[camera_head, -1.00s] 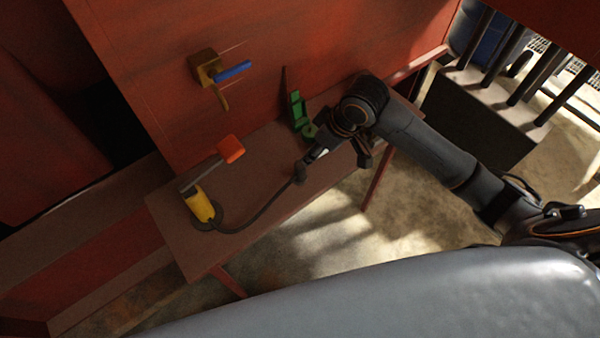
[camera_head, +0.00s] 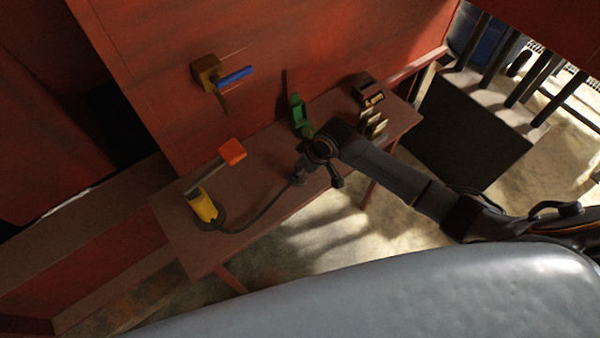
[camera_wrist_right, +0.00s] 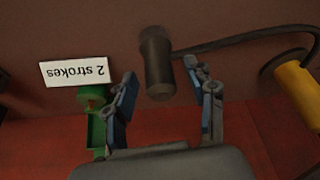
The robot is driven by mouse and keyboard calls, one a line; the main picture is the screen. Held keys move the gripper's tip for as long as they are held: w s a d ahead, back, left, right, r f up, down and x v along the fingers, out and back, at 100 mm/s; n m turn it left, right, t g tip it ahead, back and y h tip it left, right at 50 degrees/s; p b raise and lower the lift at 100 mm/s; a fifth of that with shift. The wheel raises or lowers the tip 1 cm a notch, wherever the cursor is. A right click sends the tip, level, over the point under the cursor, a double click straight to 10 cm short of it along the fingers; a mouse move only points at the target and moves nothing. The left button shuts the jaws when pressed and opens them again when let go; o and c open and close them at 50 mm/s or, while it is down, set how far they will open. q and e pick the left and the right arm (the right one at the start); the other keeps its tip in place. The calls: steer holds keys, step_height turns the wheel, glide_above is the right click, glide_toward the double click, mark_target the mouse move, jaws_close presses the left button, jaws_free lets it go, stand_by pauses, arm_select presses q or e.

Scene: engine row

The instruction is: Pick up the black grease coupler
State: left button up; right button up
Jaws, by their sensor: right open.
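The black grease coupler (camera_wrist_right: 157,65) is a short dark cylinder on the end of a black hose (camera_wrist_right: 250,37). In the right wrist view it stands out between the fingers of my right gripper (camera_wrist_right: 161,78), which is open around it. A gap shows on each side, so it is not gripped. In the head view the coupler (camera_head: 298,179) is on the bench, just below my right gripper (camera_head: 305,166). The hose runs left to the yellow grease pump (camera_head: 202,205) with an orange-tipped lever. My left gripper is in neither view.
A green holder (camera_head: 298,113) stands close behind the gripper, and a white "2 strokes" card (camera_wrist_right: 74,72) is beside it. A dark red box (camera_head: 367,88) and small cards sit at the bench's right end. A blue-handled valve (camera_head: 232,74) is on the red wall.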

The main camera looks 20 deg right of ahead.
steer(key=shift+w+a+f, duration=0.1)
steer(key=shift+f, duration=0.2)
steer(key=shift+c, duration=0.4)
jaws_close()
steer(key=shift+r, duration=0.1)
